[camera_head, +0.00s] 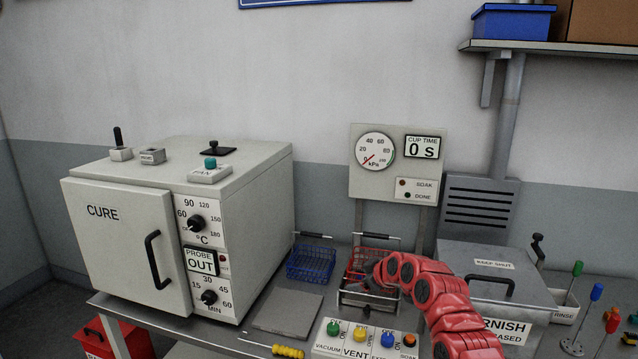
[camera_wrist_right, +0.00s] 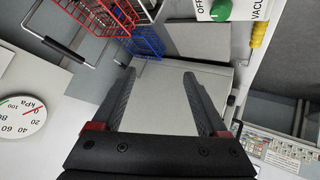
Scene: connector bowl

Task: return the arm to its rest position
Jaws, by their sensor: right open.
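My right arm (camera_head: 424,287) is red and reaches in from the lower right, bent over the bench. Its dark gripper (camera_head: 372,274) is mostly hidden by the arm, in front of the red wire basket (camera_head: 366,259). In the right wrist view the right gripper (camera_wrist_right: 159,73) is open, with nothing between its two black fingers. Beyond the fingers is a pale panel that looks like the side of the CURE oven (camera_head: 245,235). My left gripper is not in view.
A blue wire basket (camera_head: 311,262) stands left of the red one. A gauge panel (camera_head: 396,164) rises behind. The varnish tank (camera_head: 499,280) is right of the arm.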

